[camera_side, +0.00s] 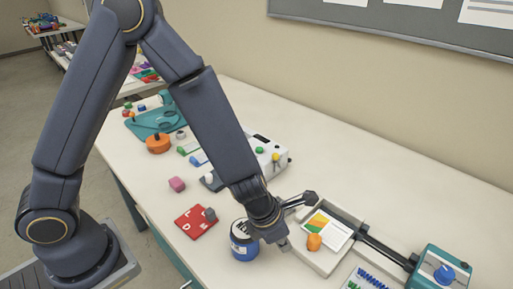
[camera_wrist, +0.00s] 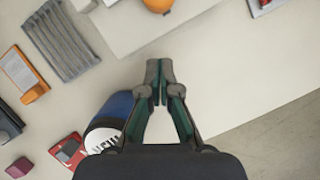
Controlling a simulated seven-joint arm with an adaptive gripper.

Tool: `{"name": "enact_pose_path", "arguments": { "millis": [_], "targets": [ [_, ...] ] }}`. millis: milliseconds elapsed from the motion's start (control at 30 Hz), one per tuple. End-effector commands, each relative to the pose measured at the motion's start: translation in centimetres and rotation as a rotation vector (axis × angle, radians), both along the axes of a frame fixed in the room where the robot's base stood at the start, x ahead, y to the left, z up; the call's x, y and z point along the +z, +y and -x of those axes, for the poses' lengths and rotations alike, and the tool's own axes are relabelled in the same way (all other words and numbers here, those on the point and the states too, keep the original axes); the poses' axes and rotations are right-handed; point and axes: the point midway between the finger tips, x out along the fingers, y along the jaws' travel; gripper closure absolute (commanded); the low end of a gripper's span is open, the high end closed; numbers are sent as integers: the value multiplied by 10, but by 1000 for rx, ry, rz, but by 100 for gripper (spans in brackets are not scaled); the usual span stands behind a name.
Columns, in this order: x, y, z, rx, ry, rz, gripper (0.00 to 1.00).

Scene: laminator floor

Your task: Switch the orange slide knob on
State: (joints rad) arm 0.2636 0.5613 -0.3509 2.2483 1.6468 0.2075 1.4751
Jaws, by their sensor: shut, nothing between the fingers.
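An orange knob (camera_side: 314,242) stands at the near edge of a shallow pale tray (camera_side: 326,263) in the side view. An orange rounded piece (camera_wrist: 157,5), seemingly the same knob, is cut off by the top edge of the wrist view. My gripper (camera_side: 284,244) is low over the table, just left of the tray and apart from the knob. In the wrist view my gripper (camera_wrist: 160,76) has its fingertips together with nothing between them, short of the orange piece. I cannot tell which position the knob is in.
A blue jar with a white label (camera_side: 243,242) stands close left of my gripper. A red card (camera_side: 196,222) and a pink cube (camera_side: 177,184) lie further left. A dark rail (camera_side: 385,249) runs from the tray to a teal device (camera_side: 440,268) at the right.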

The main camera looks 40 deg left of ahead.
Motion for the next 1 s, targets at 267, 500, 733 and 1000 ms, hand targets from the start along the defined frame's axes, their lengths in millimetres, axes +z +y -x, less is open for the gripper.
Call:
{"name": "enact_pose_path", "arguments": {
  "millis": [267,500,733,1000],
  "targets": [
    [-10,-7,-11,-1,6,-4,100],
    [-9,-15,-29,3,-5,6,100],
    [-9,-20,-38,1,-3,5,100],
    [-9,-21,-39,0,-3,4,100]
  ]
}}
